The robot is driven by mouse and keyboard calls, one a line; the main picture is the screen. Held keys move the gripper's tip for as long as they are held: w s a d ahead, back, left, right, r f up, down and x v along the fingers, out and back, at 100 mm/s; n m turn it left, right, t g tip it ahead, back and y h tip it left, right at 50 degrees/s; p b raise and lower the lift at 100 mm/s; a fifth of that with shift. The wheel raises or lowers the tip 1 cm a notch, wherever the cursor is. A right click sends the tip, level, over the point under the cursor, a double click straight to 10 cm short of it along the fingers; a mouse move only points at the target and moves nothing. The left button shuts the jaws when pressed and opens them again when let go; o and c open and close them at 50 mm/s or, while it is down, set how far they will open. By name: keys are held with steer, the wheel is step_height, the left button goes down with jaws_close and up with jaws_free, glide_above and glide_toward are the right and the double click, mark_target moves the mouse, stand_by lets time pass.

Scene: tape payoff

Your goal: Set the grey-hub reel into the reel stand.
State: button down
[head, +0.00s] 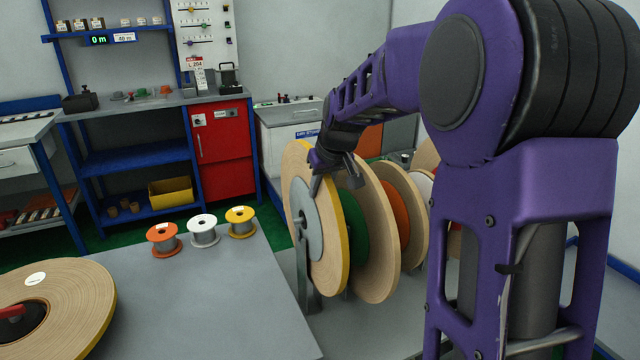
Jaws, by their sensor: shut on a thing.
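The grey-hub reel (298,165) is upright, with pale wooden flanges, a yellow edge and a grey disc at its centre. My gripper (318,190) reaches down over its top edge and is shut on it near the hub; the arm hides part of the grip. The reel stand shows as a grey post (303,270) just below and in front of the hub. The reel is at the near left end of a row of upright reels. I cannot tell whether its hub rests in the stand.
Behind it stand a green-wound reel (353,235), an orange-wound reel (396,212) and others. A grey table (215,300) at left bears a large flat reel (75,285) and small orange, white and yellow spools (202,230). A red cabinet (222,150) is behind.

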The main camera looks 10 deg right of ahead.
mark_target(320, 209)
steer(key=shift+w+f, duration=0.1)
steer(key=shift+f, duration=1)
stand_by(0.3)
steer(key=shift+f, duration=1.8)
